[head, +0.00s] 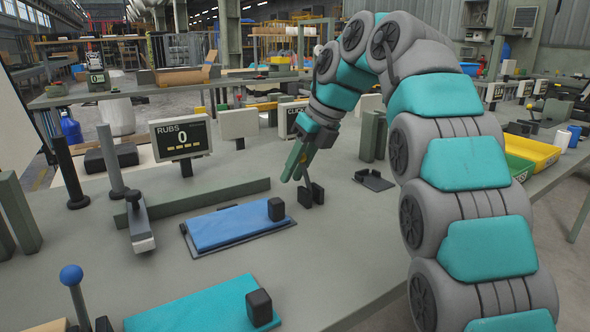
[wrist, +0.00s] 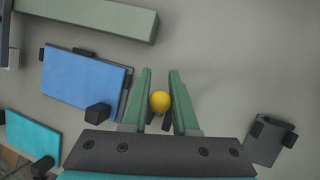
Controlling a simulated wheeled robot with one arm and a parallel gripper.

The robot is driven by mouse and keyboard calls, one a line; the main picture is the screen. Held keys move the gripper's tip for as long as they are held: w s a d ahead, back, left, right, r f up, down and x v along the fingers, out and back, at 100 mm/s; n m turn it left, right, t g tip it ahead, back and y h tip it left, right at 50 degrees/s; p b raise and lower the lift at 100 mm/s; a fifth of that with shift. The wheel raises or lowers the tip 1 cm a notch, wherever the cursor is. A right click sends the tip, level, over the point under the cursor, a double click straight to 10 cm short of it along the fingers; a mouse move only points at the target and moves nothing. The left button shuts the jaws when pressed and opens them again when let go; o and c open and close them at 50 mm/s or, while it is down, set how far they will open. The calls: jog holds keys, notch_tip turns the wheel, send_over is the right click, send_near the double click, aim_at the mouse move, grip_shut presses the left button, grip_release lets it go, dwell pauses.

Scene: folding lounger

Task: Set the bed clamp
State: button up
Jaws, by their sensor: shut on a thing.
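My gripper (head: 292,166) points down over the bench, with its green fingers close together. In the wrist view its fingers (wrist: 160,85) stand on either side of a yellow ball knob (wrist: 159,102) and are shut on it. The knob seems to belong to a small clamp with dark upright cheeks (head: 311,194), just beneath the fingers. The fingers hide the knob in the head view, and the lever's angle is hard to tell. A blue pad (head: 235,227) with a black block at its right end lies on a dark plate left of the clamp.
A teal pad (head: 190,306) with a black block lies nearer. A green-grey rail (head: 205,198) runs behind the blue pad. A dark bracket (head: 374,180) sits right of the clamp. A RUBS counter showing 0 (head: 181,138) stands at back left. Bare bench lies front right of the clamp.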

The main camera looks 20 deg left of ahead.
grip_shut()
